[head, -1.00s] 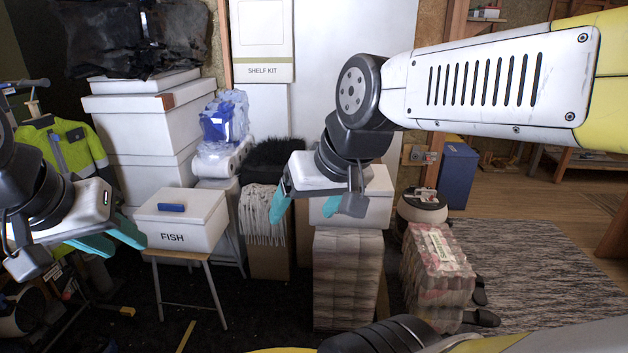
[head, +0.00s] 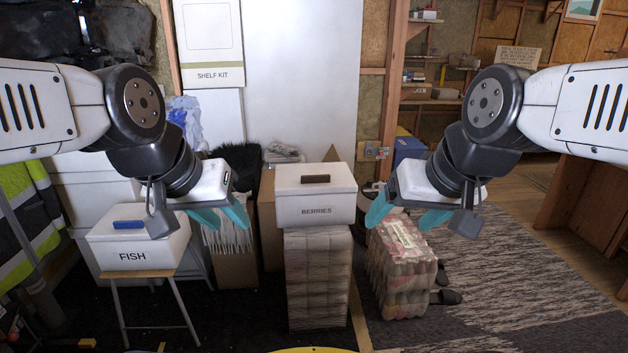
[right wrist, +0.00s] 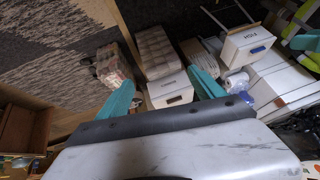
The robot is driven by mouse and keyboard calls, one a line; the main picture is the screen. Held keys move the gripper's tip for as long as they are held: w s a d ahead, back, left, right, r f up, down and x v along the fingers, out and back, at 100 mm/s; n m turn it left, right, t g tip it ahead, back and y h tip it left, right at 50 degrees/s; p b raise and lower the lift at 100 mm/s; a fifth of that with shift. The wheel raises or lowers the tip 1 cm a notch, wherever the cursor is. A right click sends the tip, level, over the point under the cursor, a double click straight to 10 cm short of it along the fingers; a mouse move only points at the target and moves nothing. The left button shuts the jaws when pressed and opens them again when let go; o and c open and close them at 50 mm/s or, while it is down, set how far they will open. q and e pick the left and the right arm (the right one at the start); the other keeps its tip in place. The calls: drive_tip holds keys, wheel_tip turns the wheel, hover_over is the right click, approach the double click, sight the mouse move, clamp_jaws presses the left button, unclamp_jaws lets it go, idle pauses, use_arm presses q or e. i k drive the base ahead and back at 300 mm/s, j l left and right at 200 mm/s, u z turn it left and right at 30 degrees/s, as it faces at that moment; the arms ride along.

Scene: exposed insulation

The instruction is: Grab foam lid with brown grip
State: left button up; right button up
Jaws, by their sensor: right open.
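A white foam box labelled BERRIES (head: 314,203) stands on a stack of wrapped bales in the middle of the head view. Its lid (head: 290,181) is on and carries a brown grip (head: 315,179). The box also shows in the right wrist view (right wrist: 168,93), between the teal fingers. My right gripper (head: 405,216) is open and empty, to the right of the box and apart from it. My left gripper (head: 222,214) is empty, to the left of the box; its teal fingers appear spread.
A white box labelled FISH (head: 135,252) with a blue grip sits on a small stool at the left. A stack of wrapped bales (head: 318,280) supports the BERRIES box. Another wrapped bundle (head: 400,270) stands on the right. Grey rug (head: 530,270) lies open at the right.

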sight(336, 178)
drive_tip(key=i+l+u, duration=0.25)
drive_tip(key=i+l, duration=0.55)
drive_tip(key=i, duration=0.2)
drive_tip(key=i+l+u, duration=0.3)
drive_tip(key=i+l, duration=0.6)
